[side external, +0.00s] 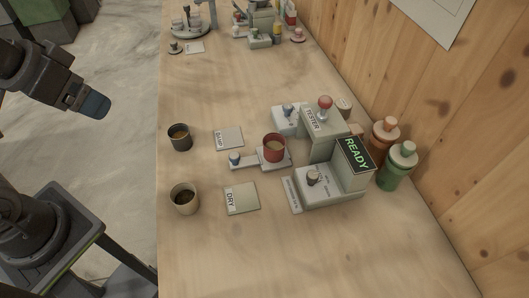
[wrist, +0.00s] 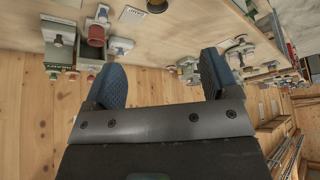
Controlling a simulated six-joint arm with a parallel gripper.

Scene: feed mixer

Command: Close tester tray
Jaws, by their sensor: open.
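The tester (side external: 322,140) is a grey unit with a red-knobbed lever and a screen reading READY (side external: 355,152). Its tray (side external: 245,163) sticks out to the left at the front, with a blue-capped knob (side external: 234,158) at its outer end. A red cup (side external: 274,148) with tan contents stands on the tray. My gripper (side external: 93,103) hangs to the left of the table, apart from the tray. In the wrist view the blue finger pads (wrist: 160,80) are spread with nothing between them; the tester shows there at the upper left, upside down.
A dark cup (side external: 180,137) stands by the DAMP card (side external: 229,138), and a tan cup (side external: 184,199) by the DRY card (side external: 242,198). Orange (side external: 384,137) and green (side external: 398,167) bottles stand behind the tester near the wooden wall.

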